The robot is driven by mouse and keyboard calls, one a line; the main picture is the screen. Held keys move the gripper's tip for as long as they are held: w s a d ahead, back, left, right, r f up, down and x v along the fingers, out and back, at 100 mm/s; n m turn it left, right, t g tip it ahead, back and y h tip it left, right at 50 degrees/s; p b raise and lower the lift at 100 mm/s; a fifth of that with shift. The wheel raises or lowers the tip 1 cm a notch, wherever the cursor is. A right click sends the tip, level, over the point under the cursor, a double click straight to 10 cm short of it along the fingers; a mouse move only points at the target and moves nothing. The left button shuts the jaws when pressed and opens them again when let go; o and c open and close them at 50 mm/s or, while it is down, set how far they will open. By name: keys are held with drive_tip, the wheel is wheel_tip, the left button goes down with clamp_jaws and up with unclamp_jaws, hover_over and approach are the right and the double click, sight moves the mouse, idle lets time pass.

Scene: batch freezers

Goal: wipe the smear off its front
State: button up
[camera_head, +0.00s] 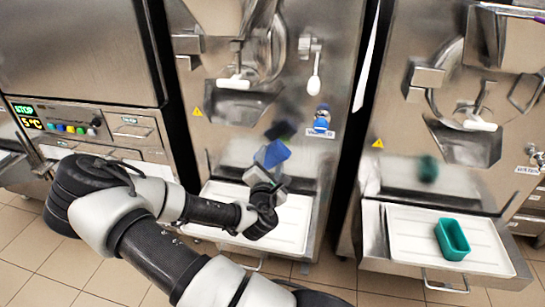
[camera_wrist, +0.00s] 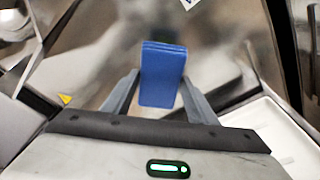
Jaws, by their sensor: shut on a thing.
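My gripper (camera_head: 268,172) is shut on a blue folded cloth or pad (camera_head: 273,153) in front of the middle freezer (camera_head: 340,95). In the wrist view the blue pad (camera_wrist: 162,72) stands upright between the two grey fingers. Behind it is the blurred, shiny metal front (camera_wrist: 215,62). Whether the pad touches the metal, I cannot tell. A dark blue-green patch (camera_head: 283,130) shows on the front just above the pad; it may be a reflection. I cannot make out a clear smear; the pad and gripper hide part of the front.
A white drip tray (camera_head: 222,192) sits below my gripper. The middle freezer's chute (camera_head: 236,104) and blue knob (camera_head: 321,120) stick out above. The right freezer's tray (camera_head: 404,240) holds a green tub (camera_head: 453,239). A control panel (camera_head: 68,124) is at left.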

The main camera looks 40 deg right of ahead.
sight(273, 152)
drive_tip(key=shift+s+a, duration=0.15)
drive_tip(key=shift+v, duration=1.35)
drive_tip(key=shift+a+f, duration=0.1)
drive_tip(key=shift+f, duration=0.05)
drive_tip(key=w+d, duration=0.1)
drive_tip(key=d, duration=0.1)
drive_tip(key=w+d+r+p, duration=0.1)
drive_tip(key=w, duration=0.1)
drive_tip(key=shift+w+d+r, duration=0.15)
drive_tip(key=shift+d+r, duration=0.05)
drive_tip(key=shift+d, duration=0.15)
drive_tip(key=shift+w+d+r, duration=0.25)
drive_tip(key=shift+w+d, duration=0.4)
drive_tip(key=shift+d, duration=0.15)
drive_tip(key=shift+x, duration=1.05)
drive_tip(key=shift+s+d, duration=0.1)
drive_tip(key=shift+s, duration=0.05)
